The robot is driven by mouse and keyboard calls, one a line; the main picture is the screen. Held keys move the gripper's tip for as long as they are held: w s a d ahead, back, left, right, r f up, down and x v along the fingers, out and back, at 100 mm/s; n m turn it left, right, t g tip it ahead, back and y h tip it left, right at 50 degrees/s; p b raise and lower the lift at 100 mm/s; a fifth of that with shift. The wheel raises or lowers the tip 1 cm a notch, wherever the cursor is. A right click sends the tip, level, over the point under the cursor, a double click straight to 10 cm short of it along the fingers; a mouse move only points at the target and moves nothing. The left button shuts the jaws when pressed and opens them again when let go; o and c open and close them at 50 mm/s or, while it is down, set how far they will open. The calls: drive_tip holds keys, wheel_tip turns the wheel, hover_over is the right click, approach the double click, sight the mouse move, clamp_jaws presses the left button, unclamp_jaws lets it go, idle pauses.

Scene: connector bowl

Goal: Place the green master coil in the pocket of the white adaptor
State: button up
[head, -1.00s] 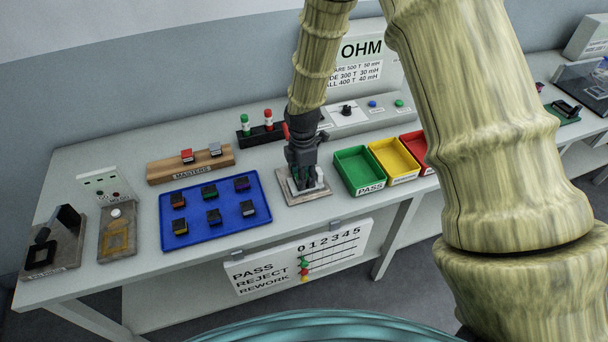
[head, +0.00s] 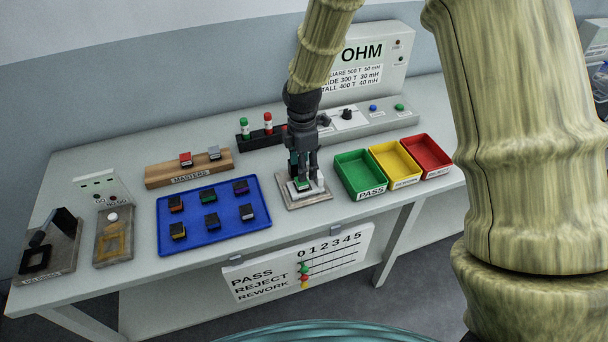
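The green master coil (head: 303,185) sits low at the white adaptor (head: 318,187), on a grey base plate (head: 305,202) at the table's front. It appears to be within the adaptor, but the picture is too small to tell whether it is fully down in the pocket. My gripper (head: 304,174) points down just above the coil. Its fingers look spread apart, with the coil below and between the tips. The fingers partly hide the back of the adaptor.
A blue tray (head: 226,236) with several small coils lies left. A wooden masters rack (head: 160,177) holds a red and a grey piece. Green (head: 360,176), yellow (head: 396,165) and red (head: 427,156) bins stand right. The meter (head: 372,70) stands behind.

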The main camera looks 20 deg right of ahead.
wheel_tip(320, 180, up, 6)
drive_tip(key=b, duration=0.1)
idle(0.4)
drive_tip(key=shift+r, duration=0.1)
idle(0.8)
